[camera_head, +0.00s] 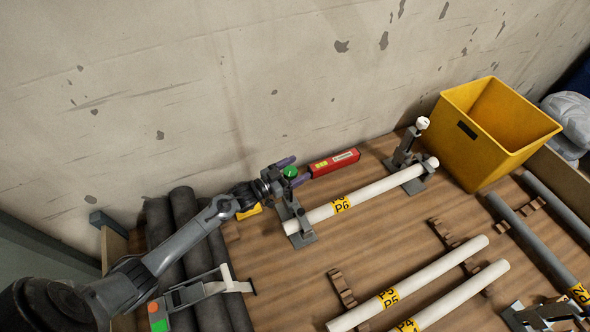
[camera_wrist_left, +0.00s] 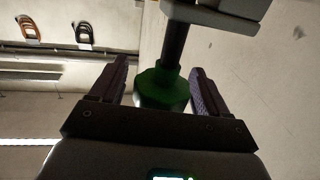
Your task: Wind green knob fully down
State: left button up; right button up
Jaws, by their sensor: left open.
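The green knob (camera_head: 290,172) sits on top of the grey clamp (camera_head: 298,228) at the left end of the white P6 pipe (camera_head: 372,191). My left gripper (camera_head: 289,171) is at the knob, with its purple fingers on either side of it. In the left wrist view the green knob (camera_wrist_left: 162,88) lies between the two fingers of the open left gripper (camera_wrist_left: 160,85). A gap shows on the right side of the knob; the left finger is also apart from it. A dark threaded stem runs from the knob to the clamp body.
A red box-shaped tool (camera_head: 334,163) lies just right of the knob, by the wall. A second clamp with a white knob (camera_head: 422,123) holds the pipe's far end. A yellow bin (camera_head: 490,135) stands at back right. White pipes (camera_head: 410,283) lie in front on wooden racks.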

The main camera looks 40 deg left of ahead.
pick_arm(q)
jog(key=shift+c, duration=0.4)
jog(key=c, duration=0.9)
jog(key=shift+o, duration=0.2)
jog(key=shift+r+n+t+y+p, duration=0.3)
jog(key=shift+n+y+p, duration=0.4)
jog(key=shift+y+p, duration=0.35)
jog(key=shift+a+f+n+y+p, duration=0.1)
jog(key=shift+n+y+p, duration=0.25)
jog(key=shift+y, duration=0.3)
jog(key=shift+a+f+n+y, duration=0.1)
jog(key=shift+f+n+y, duration=0.05)
jog(key=shift+n+y, duration=0.4)
jog(key=o, duration=0.9)
jog(key=shift+o, duration=0.2)
jog(key=shift+a, duration=0.1)
